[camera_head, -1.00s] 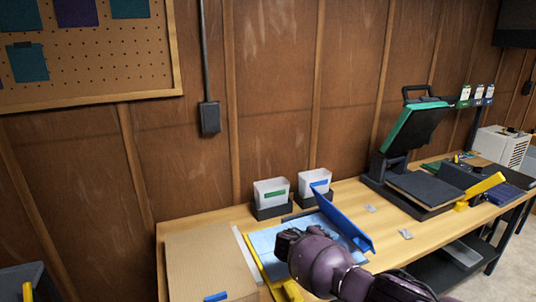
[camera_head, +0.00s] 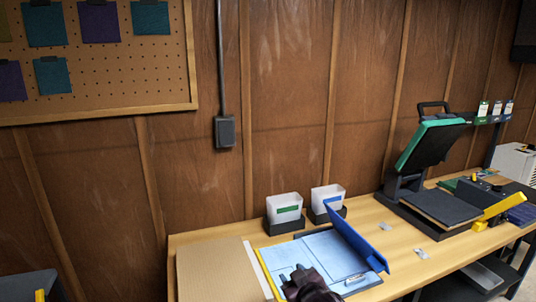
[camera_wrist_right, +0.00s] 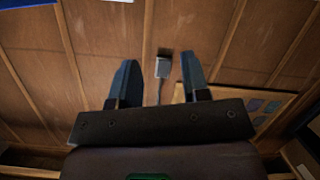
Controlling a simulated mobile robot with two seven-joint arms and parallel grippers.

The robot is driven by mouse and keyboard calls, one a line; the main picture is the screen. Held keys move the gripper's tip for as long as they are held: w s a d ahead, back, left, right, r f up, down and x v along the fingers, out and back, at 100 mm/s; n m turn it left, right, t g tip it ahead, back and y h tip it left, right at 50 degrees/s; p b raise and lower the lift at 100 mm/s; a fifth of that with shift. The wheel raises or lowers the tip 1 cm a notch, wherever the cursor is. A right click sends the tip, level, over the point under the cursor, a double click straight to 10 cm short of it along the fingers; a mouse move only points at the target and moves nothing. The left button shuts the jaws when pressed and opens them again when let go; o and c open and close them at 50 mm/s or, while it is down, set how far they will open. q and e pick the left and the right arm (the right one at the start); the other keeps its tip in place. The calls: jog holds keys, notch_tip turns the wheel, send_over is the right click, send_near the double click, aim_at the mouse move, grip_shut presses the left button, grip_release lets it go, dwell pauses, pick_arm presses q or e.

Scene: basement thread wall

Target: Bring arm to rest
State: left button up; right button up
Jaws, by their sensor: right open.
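My right gripper (camera_head: 294,280) shows at the bottom middle of the head view, over the lower part of a light blue sheet (camera_head: 323,247) on the table. In the right wrist view its two fingers (camera_wrist_right: 158,80) stand wide apart with nothing between them, facing the wooden wall. Most of my right arm is cut off by the bottom edge of the head view. My left gripper is not in view.
The wooden table (camera_head: 205,237) holds a blue folder (camera_head: 355,240), two white bins (camera_head: 284,207) and a brown board (camera_head: 215,275). A heat press (camera_head: 425,150) stands open at the right. A pegboard (camera_head: 110,70) and grey wall box (camera_head: 225,132) are on the wall.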

jog(key=s+d+f+m+t+h, duration=0.1)
jog(key=s+d+f+m+h, duration=0.3)
jog(key=s+d, duration=1.1)
jog(key=s+d+f+g, duration=0.1)
jog(key=s+d+f, duration=0.1)
jog(key=s, duration=0.3)
jog(key=s+d+f+m+g, duration=0.1)
jog(key=s+d+f, duration=0.1)
jog(key=s+f, duration=0.3)
jog(key=s+d+f+m+g+h, duration=0.1)
jog(key=s+d+f, duration=0.1)
jog(key=s, duration=0.4)
jog(key=shift+s+f, duration=0.35)
jog(key=shift+f, duration=0.3)
